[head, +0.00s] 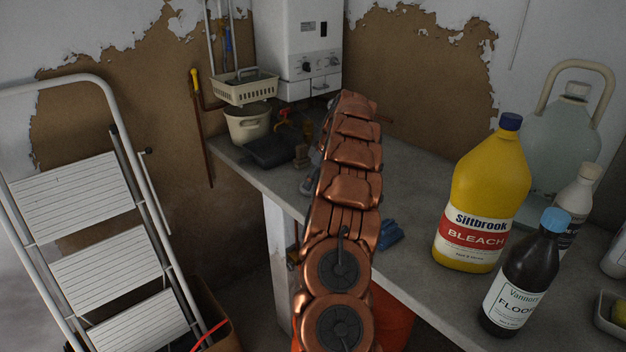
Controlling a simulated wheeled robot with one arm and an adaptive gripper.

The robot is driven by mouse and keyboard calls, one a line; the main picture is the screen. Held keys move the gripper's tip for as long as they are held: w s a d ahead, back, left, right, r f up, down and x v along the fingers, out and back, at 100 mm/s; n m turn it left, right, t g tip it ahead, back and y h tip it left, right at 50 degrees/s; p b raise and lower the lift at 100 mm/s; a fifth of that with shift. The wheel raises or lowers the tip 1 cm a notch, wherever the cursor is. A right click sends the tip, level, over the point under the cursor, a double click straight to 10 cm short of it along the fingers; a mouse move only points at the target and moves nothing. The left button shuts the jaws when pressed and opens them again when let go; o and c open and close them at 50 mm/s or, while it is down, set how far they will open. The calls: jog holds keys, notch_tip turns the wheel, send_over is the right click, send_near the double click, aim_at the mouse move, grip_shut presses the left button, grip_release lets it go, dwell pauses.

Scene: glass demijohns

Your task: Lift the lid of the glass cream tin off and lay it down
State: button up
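I cannot clearly make out a glass cream tin. A small cream pot (247,128) with a dark top stands at the back left end of the grey worktop, below a cream wire-like basket. I cannot tell whether it is the tin or whether its dark top is a lid. My copper-coloured arm rises through the middle of the head view and hides part of the worktop behind it. My gripper does not show clearly; it seems hidden behind the arm's far end.
On the right of the worktop (405,270) stand a yellow bleach bottle (482,195), a dark bottle (522,275) with a blue cap, a white bottle (575,200) and a large glass demijohn (555,140). A blue cloth-like item (391,232) lies beside my arm. A stepladder (90,230) stands left.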

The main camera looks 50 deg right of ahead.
jog(key=v, duration=1.2)
dwell(0.3)
